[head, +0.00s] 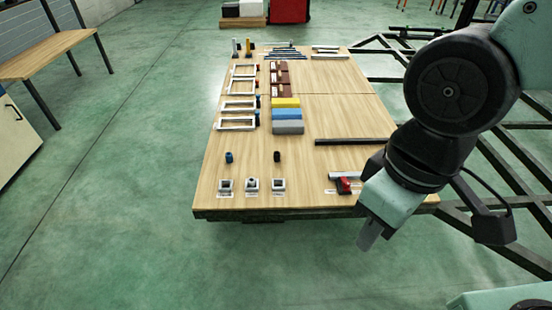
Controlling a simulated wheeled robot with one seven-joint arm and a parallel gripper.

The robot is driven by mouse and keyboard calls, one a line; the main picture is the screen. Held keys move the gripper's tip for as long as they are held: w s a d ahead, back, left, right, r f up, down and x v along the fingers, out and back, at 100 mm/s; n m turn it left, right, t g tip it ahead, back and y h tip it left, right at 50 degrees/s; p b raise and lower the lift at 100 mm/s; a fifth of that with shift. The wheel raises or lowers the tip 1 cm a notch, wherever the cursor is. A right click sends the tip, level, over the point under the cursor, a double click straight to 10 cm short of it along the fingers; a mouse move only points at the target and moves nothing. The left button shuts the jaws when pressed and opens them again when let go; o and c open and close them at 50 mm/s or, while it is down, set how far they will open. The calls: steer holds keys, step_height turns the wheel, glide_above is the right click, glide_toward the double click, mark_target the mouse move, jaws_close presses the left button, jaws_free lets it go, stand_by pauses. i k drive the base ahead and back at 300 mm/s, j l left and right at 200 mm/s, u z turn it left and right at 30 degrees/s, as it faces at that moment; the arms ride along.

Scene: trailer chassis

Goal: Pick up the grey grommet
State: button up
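A small grey piece (252,182), which looks like the grey grommet, sits at the middle one of three pale square holders near the front edge of the wooden table. It is too small to tell how it is seated. A blue grommet (229,157) and a dark grommet (277,156) stand on the table behind the holders. My gripper (368,236) points down off the table's front right corner, well to the right of the grey piece and apart from it. Its fingers are too small and edge-on to tell whether they are open.
The wooden table (330,110) also bears pale frames (238,104), yellow, blue and grey blocks (287,115), a black bar (350,142) and a red clamp-like tool (344,185). A black chassis frame (515,150) stands at the right. The floor left of the table is clear.

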mark_target(251, 181)
steer(key=i+j+u, duration=0.2)
steer(key=i+j, duration=0.25)
steer(key=i+j+u, duration=0.15)
steer(key=i+j, duration=0.2)
steer(key=i+j+u, duration=0.2)
steer(key=i, duration=0.35)
steer(key=j, duration=0.1)
